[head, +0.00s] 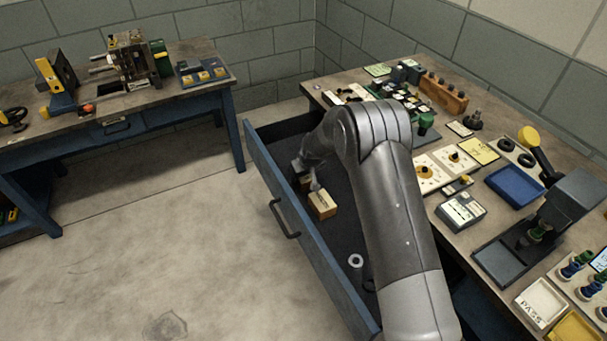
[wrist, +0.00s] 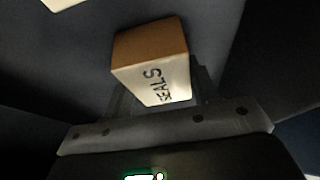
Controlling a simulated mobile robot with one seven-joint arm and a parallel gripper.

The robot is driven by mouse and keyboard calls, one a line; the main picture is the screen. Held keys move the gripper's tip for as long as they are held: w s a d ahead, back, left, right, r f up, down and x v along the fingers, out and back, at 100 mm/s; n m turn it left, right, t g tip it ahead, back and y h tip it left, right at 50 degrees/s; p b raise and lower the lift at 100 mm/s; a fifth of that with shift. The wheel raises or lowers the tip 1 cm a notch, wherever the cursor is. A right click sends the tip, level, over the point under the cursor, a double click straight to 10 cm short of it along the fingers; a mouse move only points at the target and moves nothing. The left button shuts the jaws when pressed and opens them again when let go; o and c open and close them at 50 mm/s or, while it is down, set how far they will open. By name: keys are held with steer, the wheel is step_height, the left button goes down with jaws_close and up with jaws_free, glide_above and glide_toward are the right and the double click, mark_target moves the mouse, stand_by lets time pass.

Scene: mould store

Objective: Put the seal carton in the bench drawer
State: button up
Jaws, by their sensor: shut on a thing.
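My gripper (head: 307,178) is inside the open bench drawer (head: 297,237). It is shut on the seal carton, a small brown box with a pale face lettered SEALS, seen between the fingers in the wrist view (wrist: 153,62). Whether the carton touches the drawer floor I cannot tell.
A pale ring (head: 356,261) lies nearer in the drawer. My arm covers the drawer's right part. The right bench (head: 430,205) is crowded with trays, gauges and a blue bin (head: 515,187). Another bench (head: 190,90) stands at the back left. The floor between is clear.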

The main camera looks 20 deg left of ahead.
steer(key=shift+f, duration=0.1)
steer(key=o, duration=1.2)
steer(key=shift+o, duration=0.2)
steer(key=v, duration=1.2)
